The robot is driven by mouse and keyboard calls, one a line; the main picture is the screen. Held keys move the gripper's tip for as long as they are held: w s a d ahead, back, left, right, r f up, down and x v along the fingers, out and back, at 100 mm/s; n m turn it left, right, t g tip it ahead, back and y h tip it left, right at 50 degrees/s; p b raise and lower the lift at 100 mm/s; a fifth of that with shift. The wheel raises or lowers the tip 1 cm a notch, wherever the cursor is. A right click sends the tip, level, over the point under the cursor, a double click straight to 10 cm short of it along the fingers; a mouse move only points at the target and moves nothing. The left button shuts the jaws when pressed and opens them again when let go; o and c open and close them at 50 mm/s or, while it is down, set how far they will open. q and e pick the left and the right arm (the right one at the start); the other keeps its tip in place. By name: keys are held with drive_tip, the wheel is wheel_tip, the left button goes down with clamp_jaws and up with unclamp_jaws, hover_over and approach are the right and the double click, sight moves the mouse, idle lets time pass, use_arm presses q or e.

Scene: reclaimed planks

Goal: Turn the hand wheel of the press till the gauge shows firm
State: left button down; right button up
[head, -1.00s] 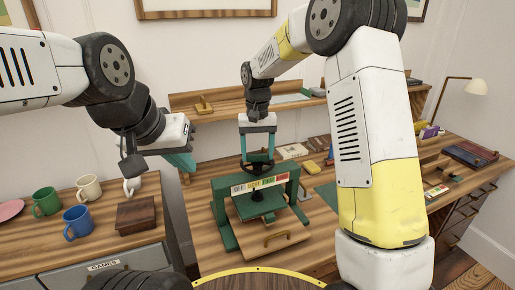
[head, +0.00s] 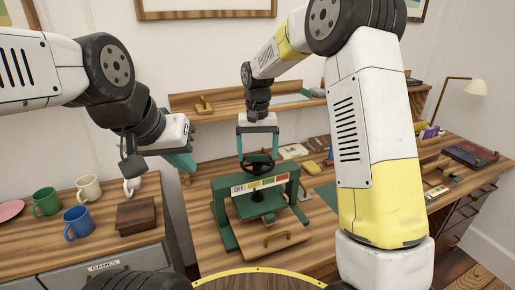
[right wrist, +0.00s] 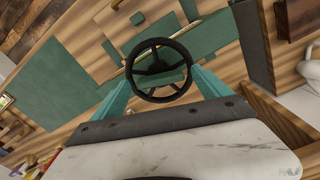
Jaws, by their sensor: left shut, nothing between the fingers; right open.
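The green press (head: 228,225) stands on the wooden desk. Its black hand wheel (head: 258,167) is on top and also shows in the right wrist view (right wrist: 159,92). The gauge (head: 260,185) on the crossbar is a strip marked OFF at its left end, with coloured bands; I cannot make out its pointer. My right gripper (head: 258,154) is above the press, pointing down, its teal fingers open on either side of the wheel. I cannot tell whether they touch the rim. My left gripper (head: 190,168) is shut and empty, up and to the left of the press.
A low cabinet at the left holds a green mug (head: 46,202), a blue mug (head: 77,222), a cream mug (head: 88,188) and a brown box (head: 137,215). A shelf (head: 220,108) runs behind the press. A lamp (head: 474,87) and books stand at the right.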

drive_tip(key=shift+r, duration=3.95)
